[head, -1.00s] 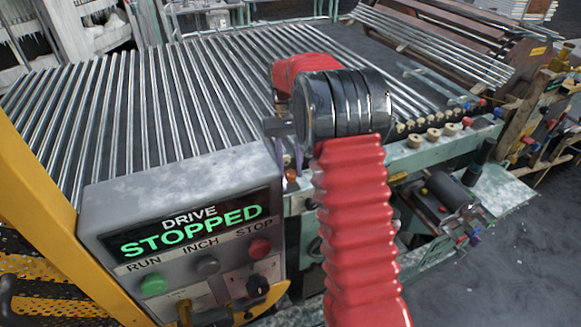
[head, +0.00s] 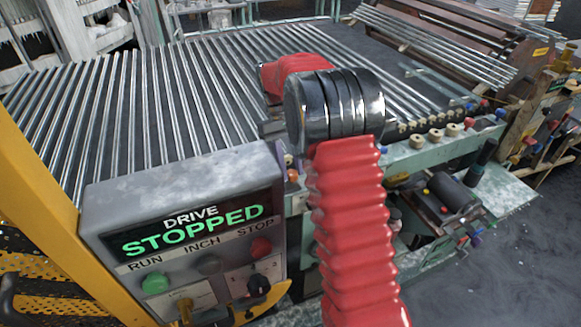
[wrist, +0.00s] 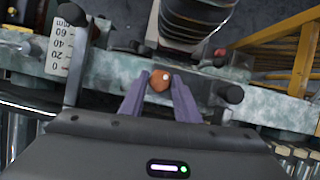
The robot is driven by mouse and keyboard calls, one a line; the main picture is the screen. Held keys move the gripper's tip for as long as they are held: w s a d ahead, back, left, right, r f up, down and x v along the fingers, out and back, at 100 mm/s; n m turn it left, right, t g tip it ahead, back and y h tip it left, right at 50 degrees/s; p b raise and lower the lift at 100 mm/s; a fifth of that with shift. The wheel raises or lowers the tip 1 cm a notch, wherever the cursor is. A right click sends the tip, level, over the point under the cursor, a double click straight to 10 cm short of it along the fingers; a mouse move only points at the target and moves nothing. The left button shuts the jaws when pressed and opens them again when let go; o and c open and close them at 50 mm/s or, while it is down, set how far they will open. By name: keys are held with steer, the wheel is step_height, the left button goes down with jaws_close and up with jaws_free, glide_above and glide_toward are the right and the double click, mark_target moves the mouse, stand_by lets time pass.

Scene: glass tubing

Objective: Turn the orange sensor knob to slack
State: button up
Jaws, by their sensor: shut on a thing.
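The orange knob (wrist: 158,80) sits in the middle of the wrist view, on the worn pale-green rail (wrist: 120,75). My gripper (wrist: 159,84) has one purple finger on each side of it, and the tips are shut on it. A white mark shows on the knob's face. In the head view the orange knob (head: 292,175) is a small spot just right of the drive box. My fingers are not clear there, behind the box and my arm.
A white scale (wrist: 61,44) numbered 0 to 60 and a black knob (wrist: 231,93) flank the orange knob. The drive panel (head: 190,230) reads STOPPED, with several buttons. Glass tubes (head: 130,110) cover the bed behind.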

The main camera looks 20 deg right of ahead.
steer(key=o, duration=1)
steer(key=shift+w+r, duration=0.1)
steer(key=v, duration=1.3)
steer(key=shift+r, duration=0.25)
